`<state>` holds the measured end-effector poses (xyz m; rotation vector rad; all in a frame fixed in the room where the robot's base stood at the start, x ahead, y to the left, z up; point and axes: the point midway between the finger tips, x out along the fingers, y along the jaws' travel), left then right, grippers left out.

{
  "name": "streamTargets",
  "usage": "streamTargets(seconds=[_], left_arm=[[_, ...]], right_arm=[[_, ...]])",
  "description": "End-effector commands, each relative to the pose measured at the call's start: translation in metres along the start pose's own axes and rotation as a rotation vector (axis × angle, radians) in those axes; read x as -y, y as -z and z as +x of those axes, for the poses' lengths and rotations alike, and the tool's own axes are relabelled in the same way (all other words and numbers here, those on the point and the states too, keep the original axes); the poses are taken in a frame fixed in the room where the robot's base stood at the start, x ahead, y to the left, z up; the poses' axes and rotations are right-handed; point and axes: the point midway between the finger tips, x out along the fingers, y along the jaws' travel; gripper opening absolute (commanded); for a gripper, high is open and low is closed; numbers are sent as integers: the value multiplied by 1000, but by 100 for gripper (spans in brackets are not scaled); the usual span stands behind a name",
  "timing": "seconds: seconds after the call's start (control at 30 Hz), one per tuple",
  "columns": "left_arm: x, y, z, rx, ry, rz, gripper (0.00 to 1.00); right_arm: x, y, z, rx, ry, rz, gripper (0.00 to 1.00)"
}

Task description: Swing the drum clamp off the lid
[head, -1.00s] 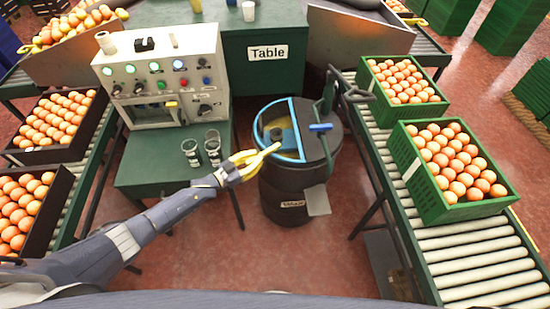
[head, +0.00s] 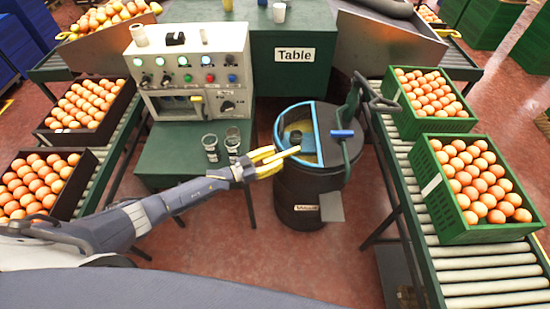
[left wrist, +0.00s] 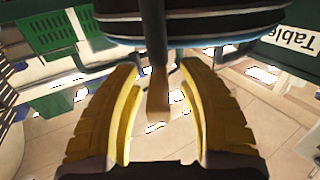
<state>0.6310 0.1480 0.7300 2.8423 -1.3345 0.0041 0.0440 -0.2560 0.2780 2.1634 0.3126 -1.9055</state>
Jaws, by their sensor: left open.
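The dark drum (head: 300,200) stands in the middle of the head view. Its top has a blue-rimmed open part (head: 277,131) on the left and a dark lid part on the right. A dark green clamp arm with a blue grip (head: 342,134) stands over the lid's right side. My left gripper (head: 281,159) has yellow fingers, spread and empty, in front of the drum's near rim; contact cannot be told. In the left wrist view the open fingers (left wrist: 160,95) flank a dark rod with a tan end (left wrist: 157,98), apart from both. My right gripper does not show.
A green table (head: 180,160) with two cups and a control box (head: 195,85) is left of the drum. Roller conveyors with orange-filled crates run on both sides; the near right one is green (head: 490,234). Red floor lies open in front of the drum.

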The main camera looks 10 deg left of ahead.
Motion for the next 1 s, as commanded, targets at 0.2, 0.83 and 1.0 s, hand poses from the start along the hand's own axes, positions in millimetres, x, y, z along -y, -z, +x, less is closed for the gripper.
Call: streamTargets(seconds=[0.2,0.83,1.0], left_arm=[[0,-1,-4,3,1,0,40],[0,-1,-99,2,1,0,40],[0,-1,-114,1,1,-1,40]], right_arm=[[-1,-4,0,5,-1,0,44],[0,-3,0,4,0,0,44],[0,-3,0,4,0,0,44]])
